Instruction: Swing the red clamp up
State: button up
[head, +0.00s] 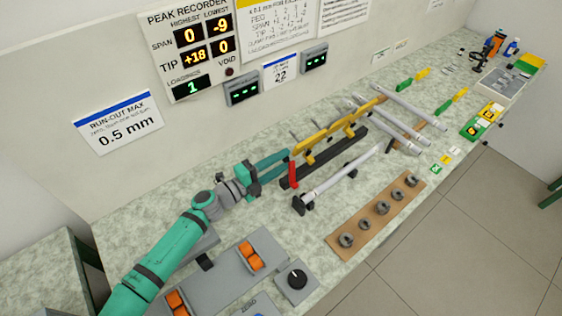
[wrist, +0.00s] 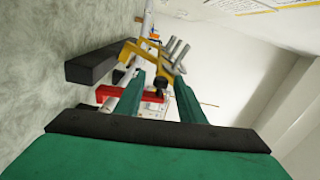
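The red clamp (head: 292,175) stands at the near left end of a dark bar on the bench, beside the yellow clamps (head: 321,144). In the wrist view the red clamp (wrist: 120,94) reaches behind the left finger, and a black knob (wrist: 160,82) shows between the fingers. My gripper (head: 286,156) is at the upper part of the red clamp. In the wrist view my gripper (wrist: 159,76) is open, with a clear gap between its teal fingers. I cannot tell whether a finger touches the clamp.
A dark bar (head: 328,157) runs along the yellow clamps. A silver rod (head: 345,173) lies in front of it on black supports. A wooden board (head: 362,228) holds several grey rings. More rods lie farther right. The display wall stands close behind.

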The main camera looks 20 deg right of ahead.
jog(key=v, duration=1)
jog(key=shift+a, duration=0.4)
